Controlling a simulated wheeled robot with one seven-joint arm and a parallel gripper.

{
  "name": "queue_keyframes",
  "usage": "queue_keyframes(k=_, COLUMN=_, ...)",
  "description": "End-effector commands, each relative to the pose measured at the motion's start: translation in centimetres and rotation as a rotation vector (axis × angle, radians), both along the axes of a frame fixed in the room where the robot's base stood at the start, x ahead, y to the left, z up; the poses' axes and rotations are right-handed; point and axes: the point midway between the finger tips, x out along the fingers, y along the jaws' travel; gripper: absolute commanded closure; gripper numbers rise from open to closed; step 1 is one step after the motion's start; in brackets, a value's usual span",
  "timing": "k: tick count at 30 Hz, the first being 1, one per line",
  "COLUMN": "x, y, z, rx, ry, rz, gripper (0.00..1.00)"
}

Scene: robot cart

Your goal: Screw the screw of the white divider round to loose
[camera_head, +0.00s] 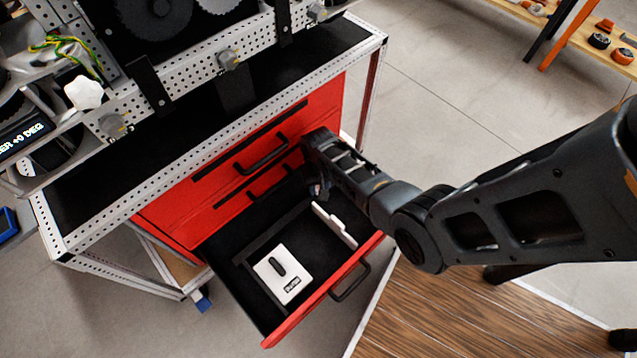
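A thin white piece (335,226), which looks like the white divider, stands on edge along the right part of the open drawer (223,245). No screw can be made out on it. My gripper (318,190) reaches into the back right of the drawer from the right. Its tip is just behind the upper left end of the white piece. I cannot tell whether they touch. The fingers are small and dark against the drawer, so their opening does not show.
A white block (285,272) with a dark slot and a label lies in the drawer. The red cabinet (193,203) has closed drawers above.

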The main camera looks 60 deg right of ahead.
Motion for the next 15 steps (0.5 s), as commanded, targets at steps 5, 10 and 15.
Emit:
queue_keyframes(k=5, x=-0.01, y=0.05, z=0.13, rx=0.001, ry=0.001, rz=0.168, gripper=0.98)
queue_keyframes(k=10, x=-0.02, y=0.01, z=0.11, rx=0.001, ry=0.000, rz=0.329, gripper=0.98)
queue_keyframes(k=15, x=0.00, y=-0.04, z=0.09, rx=0.001, ry=-0.001, rz=0.490, gripper=0.98)
